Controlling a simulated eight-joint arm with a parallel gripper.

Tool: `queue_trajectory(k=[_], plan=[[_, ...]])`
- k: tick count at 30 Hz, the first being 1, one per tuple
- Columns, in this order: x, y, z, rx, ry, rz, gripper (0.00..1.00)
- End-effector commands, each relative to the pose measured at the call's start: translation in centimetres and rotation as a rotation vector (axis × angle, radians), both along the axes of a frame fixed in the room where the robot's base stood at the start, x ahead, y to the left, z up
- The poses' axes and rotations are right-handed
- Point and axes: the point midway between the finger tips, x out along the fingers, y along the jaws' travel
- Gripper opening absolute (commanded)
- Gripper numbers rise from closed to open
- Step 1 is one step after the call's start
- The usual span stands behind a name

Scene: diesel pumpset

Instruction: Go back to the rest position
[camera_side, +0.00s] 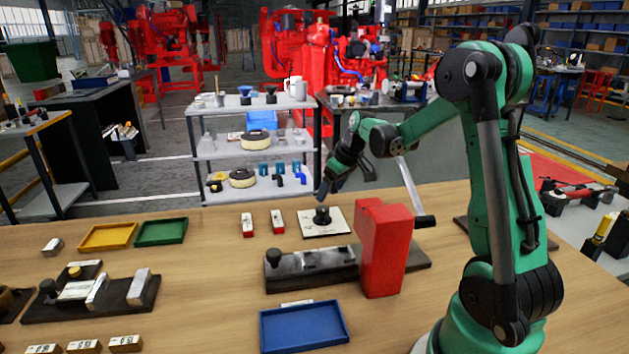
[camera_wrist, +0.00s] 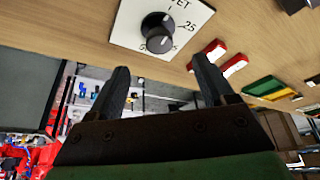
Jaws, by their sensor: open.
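My gripper (camera_side: 328,186) is at the end of my green arm, above the far edge of the wooden bench. In the wrist view its two dark fingers (camera_wrist: 161,86) are spread apart with nothing between them. A white plate with a black knob (camera_side: 322,214) lies on the bench just below the gripper. The same knob (camera_wrist: 158,30) shows in the wrist view beyond the fingertips, apart from them. Printed marks, including 25, show around it.
A red block (camera_side: 382,248) stands upright beside a dark fixture (camera_side: 310,268). A blue tray (camera_side: 304,326) lies in front. Two small red-and-white blocks (camera_side: 262,222) lie left of the plate. Yellow (camera_side: 108,236) and green (camera_side: 161,231) trays are farther left.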

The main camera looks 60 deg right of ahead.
Motion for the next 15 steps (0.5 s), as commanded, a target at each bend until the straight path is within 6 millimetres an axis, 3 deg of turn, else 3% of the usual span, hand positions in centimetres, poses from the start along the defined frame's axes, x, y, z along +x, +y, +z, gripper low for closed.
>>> queue_trajectory(k=[10, 13, 15], plan=[[0.0, 0.2, 0.3, -0.001, -0.001, 0.002, 0.75], [0.1, 1.7, 1.1, -0.007, -0.004, 0.007, 0.75], [0.3, 3.7, 2.1, -0.014, -0.014, 0.013, 0.75]])
